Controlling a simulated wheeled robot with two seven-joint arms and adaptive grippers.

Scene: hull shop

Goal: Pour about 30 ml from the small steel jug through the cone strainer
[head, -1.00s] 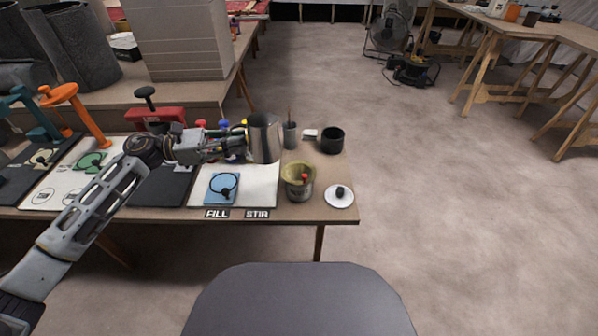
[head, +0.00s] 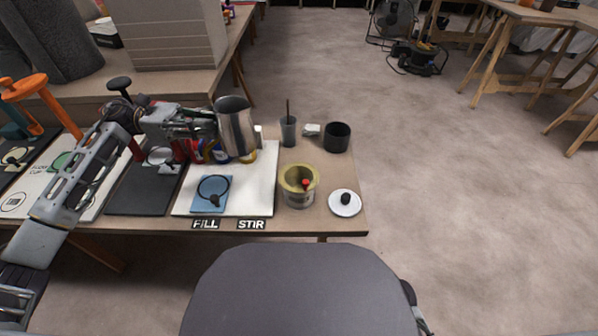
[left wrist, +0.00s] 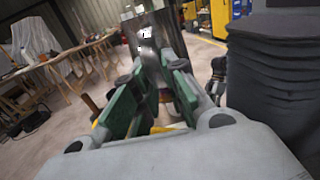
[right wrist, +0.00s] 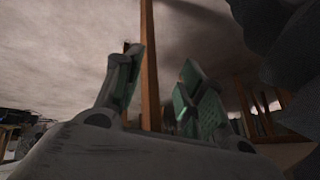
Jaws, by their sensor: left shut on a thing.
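The small steel jug (head: 236,132) is held by my left gripper (head: 211,127) above the back of the white mat. It looks near upright, and its contents cannot be seen. In the left wrist view, the fingers (left wrist: 155,92) close on the jug's shiny steel (left wrist: 147,42). The cone strainer (head: 291,177) looks yellow and sits in the mouth of a metal can, right of and nearer than the jug. A red piece shows at its rim. My right gripper (right wrist: 160,92) is open and empty in its wrist view, and is not seen in the head view.
A white lid with a black knob (head: 345,202) lies right of the can. A black cup (head: 337,137) and a grey cup with a stick (head: 288,130) stand behind. A blue card (head: 204,203) lies on the white mat (head: 254,195). The table's right edge is close.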

